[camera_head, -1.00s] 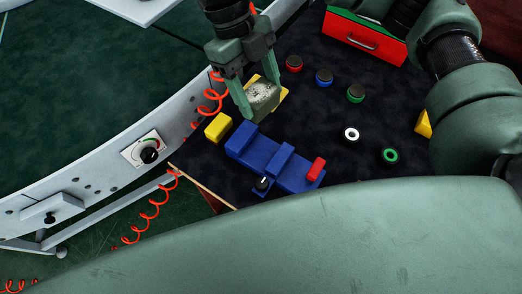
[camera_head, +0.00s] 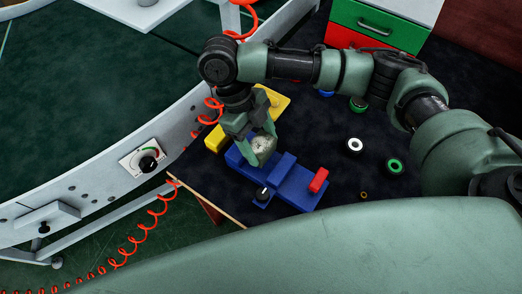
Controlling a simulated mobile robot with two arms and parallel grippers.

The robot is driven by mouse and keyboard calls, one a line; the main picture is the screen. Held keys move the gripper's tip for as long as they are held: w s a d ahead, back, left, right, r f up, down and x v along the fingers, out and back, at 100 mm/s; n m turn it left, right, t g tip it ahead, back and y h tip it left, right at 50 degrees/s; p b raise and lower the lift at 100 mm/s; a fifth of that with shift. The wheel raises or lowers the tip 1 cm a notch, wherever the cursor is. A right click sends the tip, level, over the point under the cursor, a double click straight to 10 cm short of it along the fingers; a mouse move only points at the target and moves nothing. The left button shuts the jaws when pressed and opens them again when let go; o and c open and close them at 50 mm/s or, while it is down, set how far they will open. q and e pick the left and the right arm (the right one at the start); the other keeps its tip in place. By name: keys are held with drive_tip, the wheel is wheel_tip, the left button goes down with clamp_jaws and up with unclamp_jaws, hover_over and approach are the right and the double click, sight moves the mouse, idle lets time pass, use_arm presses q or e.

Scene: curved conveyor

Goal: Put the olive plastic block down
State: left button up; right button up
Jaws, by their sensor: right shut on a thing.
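The olive plastic block (camera_head: 263,152), speckled pale on its visible face, is between the fingers of my right gripper (camera_head: 258,148). The gripper is shut on it and points down. The block is over the left part of the blue fixture (camera_head: 296,187), by the gap between its two raised blue parts. I cannot tell whether it touches the fixture. A red piece (camera_head: 319,180) sits at the fixture's right end, and a black knob (camera_head: 262,194) is at its front. My left gripper is not in view.
A yellow block (camera_head: 214,138) stands left of the fixture, and a yellow plate (camera_head: 279,103) lies behind it. A white ring (camera_head: 354,146) and green ring (camera_head: 394,166) lie right. The conveyor side (camera_head: 110,180) and a red coiled cable (camera_head: 157,212) are left. Drawers (camera_head: 372,24) stand at the back.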

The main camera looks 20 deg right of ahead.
sight(261, 152)
drive_tip(key=shift+f, duration=2)
drive_tip(key=o, duration=1.6)
drive_tip(key=shift+f, duration=0.1)
drive_tip(key=v, duration=1.2)
